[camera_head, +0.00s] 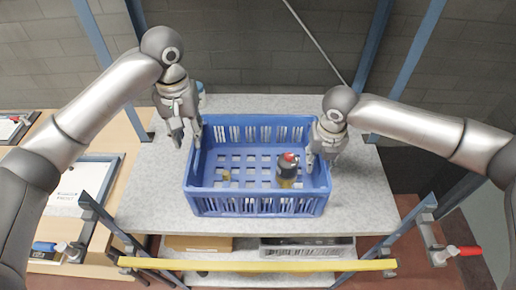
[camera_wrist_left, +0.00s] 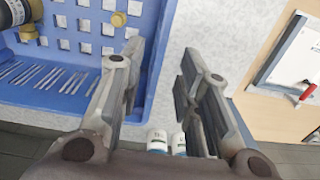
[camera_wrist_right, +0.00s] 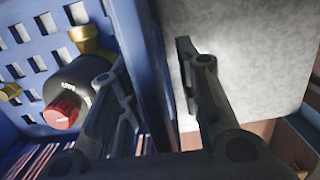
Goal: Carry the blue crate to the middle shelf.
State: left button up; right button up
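The blue crate (camera_head: 258,206) stands upright on a grey speckled surface (camera_head: 160,200) between blue posts. A dark cylindrical part with a red cap (camera_head: 287,172) and a small brass piece (camera_head: 226,175) are inside it. My left gripper (camera_head: 187,138) is open at the crate's left wall. In the left wrist view, one finger is over the crate side and the other is outside, with a gap between. My right gripper (camera_head: 322,155) is open at the right wall. In the right wrist view, its fingers are on either side of the blue wall (camera_wrist_right: 148,70). Contact is unclear.
A yellow bar (camera_head: 258,264) crosses the front. Below the surface, a lower level holds a cardboard box (camera_head: 198,243) and a grey container (camera_head: 305,248). A wooden table with a framed tray (camera_head: 72,190) stands left. Small white bottles (camera_wrist_left: 157,142) stand near the crate.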

pick_arm(q)
jog(key=shift+r, duration=0.65)
pick_arm(e)
jog(key=shift+r, duration=0.15)
jog(key=r, duration=0.4)
jog(key=s+r, duration=0.1)
jog(key=r, duration=0.6)
jog(key=shift+s+r, duration=0.2)
jog(key=shift+r, duration=0.1)
pick_arm(q)
jog(key=shift+s, duration=0.1)
pick_arm(e)
jog(key=shift+s+f, duration=0.1)
